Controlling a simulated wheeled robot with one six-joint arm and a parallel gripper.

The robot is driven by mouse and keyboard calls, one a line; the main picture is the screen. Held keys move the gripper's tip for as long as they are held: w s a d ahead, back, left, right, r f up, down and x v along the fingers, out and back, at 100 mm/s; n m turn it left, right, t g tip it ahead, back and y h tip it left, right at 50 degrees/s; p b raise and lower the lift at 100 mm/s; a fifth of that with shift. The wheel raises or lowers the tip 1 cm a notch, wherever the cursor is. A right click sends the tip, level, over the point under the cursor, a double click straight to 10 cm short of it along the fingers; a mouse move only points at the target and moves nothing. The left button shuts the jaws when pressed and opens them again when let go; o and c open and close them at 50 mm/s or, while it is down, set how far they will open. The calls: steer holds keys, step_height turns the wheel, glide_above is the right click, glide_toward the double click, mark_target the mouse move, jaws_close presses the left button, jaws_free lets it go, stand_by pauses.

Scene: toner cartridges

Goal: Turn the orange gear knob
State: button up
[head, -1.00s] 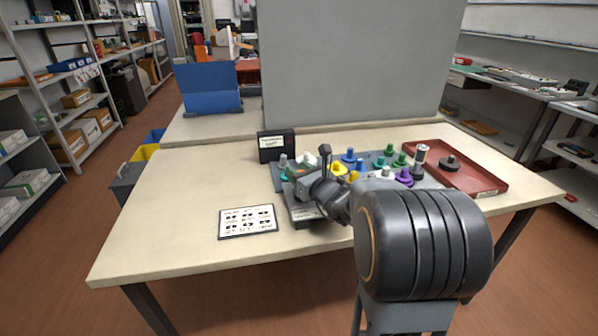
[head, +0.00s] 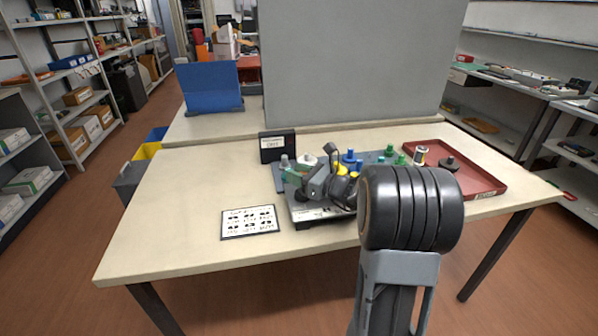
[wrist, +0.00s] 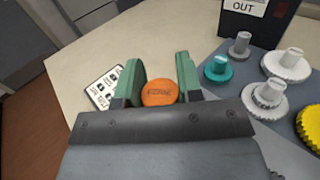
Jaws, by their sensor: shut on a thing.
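The orange gear knob (wrist: 160,93) shows in the wrist view as a round orange disc with dark lettering on its face. It lies between the two green fingers of my gripper (wrist: 160,68), which are shut on it from both sides. The lower part of the knob is hidden behind the dark gripper body.
White, grey, teal and yellow gear knobs (wrist: 312,126) stand right of my gripper. A black "OUT" box (head: 277,146) stands behind the panel. A printed card (head: 249,222) lies at the front left. A red tray (head: 484,178) is at the right. The table's left side is clear.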

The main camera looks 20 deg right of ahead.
steer(key=o, duration=0.9)
steer(key=v, duration=1.4)
steer(key=shift+p, duration=0.35)
steer(key=shift+w+a+r, duration=0.1)
steer(key=shift+a, duration=0.05)
